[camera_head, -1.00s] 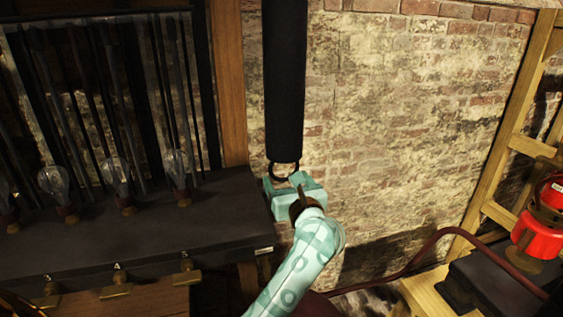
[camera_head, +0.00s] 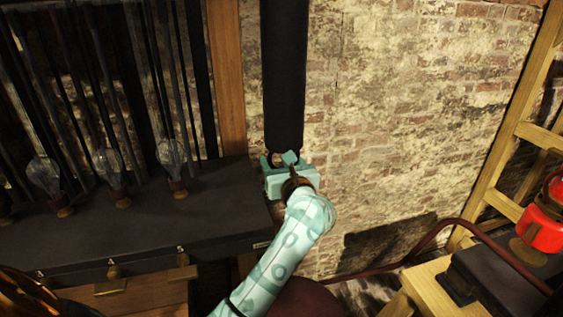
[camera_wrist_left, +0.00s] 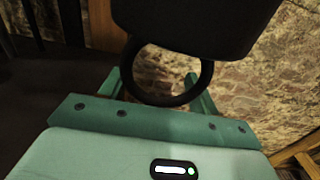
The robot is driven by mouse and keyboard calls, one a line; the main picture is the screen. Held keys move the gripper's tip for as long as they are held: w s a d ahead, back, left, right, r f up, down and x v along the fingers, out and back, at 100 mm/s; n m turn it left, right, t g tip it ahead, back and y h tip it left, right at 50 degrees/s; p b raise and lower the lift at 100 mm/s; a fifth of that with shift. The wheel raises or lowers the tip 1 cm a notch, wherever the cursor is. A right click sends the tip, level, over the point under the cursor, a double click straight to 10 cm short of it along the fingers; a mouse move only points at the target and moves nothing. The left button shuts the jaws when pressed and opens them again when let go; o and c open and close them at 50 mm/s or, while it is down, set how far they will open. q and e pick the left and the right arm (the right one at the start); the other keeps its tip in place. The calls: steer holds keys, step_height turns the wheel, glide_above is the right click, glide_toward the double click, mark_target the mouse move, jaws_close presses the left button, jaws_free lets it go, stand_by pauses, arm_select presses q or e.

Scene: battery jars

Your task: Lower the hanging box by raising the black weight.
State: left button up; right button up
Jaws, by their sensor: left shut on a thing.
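The black weight (camera_head: 285,80) hangs as a long dark cylinder in front of the brick wall in the head view. Its lower end also shows at the top of the left wrist view (camera_wrist_left: 200,22). A dark ring (camera_wrist_left: 165,97) hangs below it. My left gripper (camera_head: 284,160) is at this ring, right under the weight. In the left wrist view its fingers (camera_wrist_left: 160,90) reach up on both sides of the ring and are shut on it. The hanging box is not seen in these frames. My right gripper is not in view.
A dark bench (camera_head: 130,215) with several glass bulbs (camera_head: 171,153) and brass switches stands at left, close to the weight. A wooden post (camera_head: 227,80) is beside it. At right are a wooden frame (camera_head: 510,130) and a red lantern (camera_head: 545,230).

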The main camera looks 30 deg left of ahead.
mark_target(282, 21)
arm_select(q)
step_height(282, 21, up, 29)
steer(key=p, duration=1.8)
steer(key=shift+f+p, duration=0.1)
steer(key=shift+p, duration=0.2)
steer(key=shift+c, duration=0.4)
steer(key=shift+r+p, duration=0.4)
steer(key=shift+r, duration=0.75)
steer(key=o, duration=1.3)
steer(key=shift+c, duration=0.2)
steer(key=shift+f, duration=0.15)
steer(key=shift+f, duration=0.1)
